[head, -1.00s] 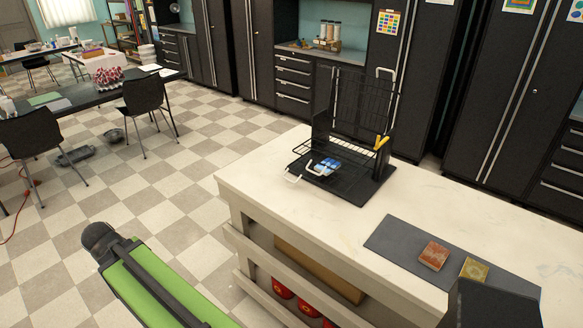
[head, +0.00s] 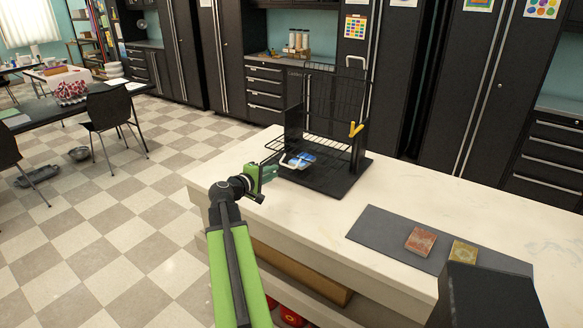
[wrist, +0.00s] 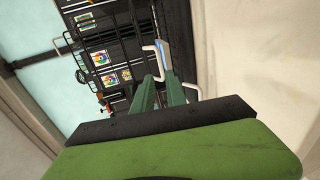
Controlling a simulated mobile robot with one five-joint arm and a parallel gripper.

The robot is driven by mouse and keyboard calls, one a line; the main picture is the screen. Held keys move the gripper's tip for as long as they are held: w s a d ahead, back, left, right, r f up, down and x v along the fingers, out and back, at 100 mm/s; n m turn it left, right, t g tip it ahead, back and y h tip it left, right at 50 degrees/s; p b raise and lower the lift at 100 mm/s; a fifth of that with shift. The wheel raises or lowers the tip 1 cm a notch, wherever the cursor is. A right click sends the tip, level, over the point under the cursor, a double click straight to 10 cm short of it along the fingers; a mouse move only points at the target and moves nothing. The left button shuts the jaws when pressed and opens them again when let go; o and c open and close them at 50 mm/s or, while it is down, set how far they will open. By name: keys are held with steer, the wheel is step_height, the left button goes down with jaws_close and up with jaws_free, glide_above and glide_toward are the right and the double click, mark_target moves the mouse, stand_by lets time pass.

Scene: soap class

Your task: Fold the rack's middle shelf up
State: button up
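The black wire rack (head: 362,140) stands on the white counter. Its upper wire panel (head: 340,98) is upright with a white handle (head: 357,62) on top. The middle shelf (head: 322,148) reaches out level toward the left, with a white handle (head: 292,163) at its front. A blue and white packet (head: 303,158) shows in the rack. My gripper (head: 272,172) is at the rack's front left, close to that handle. In the wrist view its two green fingers (wrist: 160,85) are apart, with a white handle (wrist: 157,62) by their tips. I cannot tell whether they touch it.
A grey mat (head: 380,232) with a reddish tile (head: 421,241) and a yellowish tile (head: 463,254) lies on the counter to the right. A yellow clip-like piece (head: 355,129) is on the rack's right side. The counter between rack and mat is clear.

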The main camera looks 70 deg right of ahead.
mark_target(292, 171)
steer(key=b+x, duration=0.2)
steer(key=x, duration=1.1)
steer(key=shift+w, duration=0.1)
jaws_close()
steer(key=shift+a, duration=0.1)
stand_by(0.6)
